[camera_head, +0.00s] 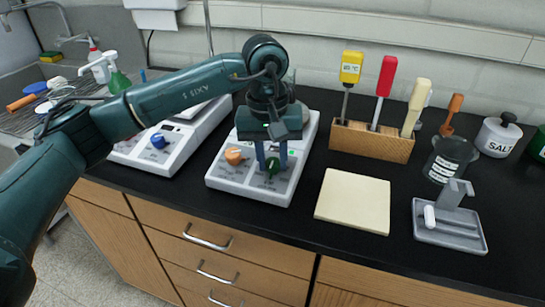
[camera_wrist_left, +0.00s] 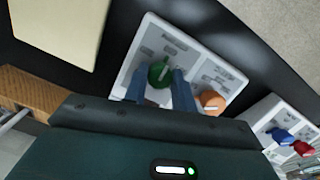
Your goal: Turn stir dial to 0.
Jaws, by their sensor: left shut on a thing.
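A white stirrer unit (camera_head: 218,175) stands on the black counter, with an orange dial (camera_head: 234,156) and a green dial (camera_head: 272,167) on its front panel. In the left wrist view the green dial (camera_wrist_left: 160,74) shows a pale pointer line slanting up to the right. The orange dial (camera_wrist_left: 211,101) is beside it. The panel lettering is too blurred to read, so I cannot tell which dial is stir. My left gripper (camera_head: 272,160) points down with its blue fingers shut on the green dial, one on each side. My right gripper is not in view.
Another white device (camera_head: 145,150) with a blue dial (camera_head: 158,141) stands left of the unit. To the right are a cream board (camera_head: 353,200), a wooden block (camera_head: 370,141) with several handled tools, a dark beaker (camera_head: 449,160) and a grey stand (camera_head: 450,225). The counter's front strip is clear.

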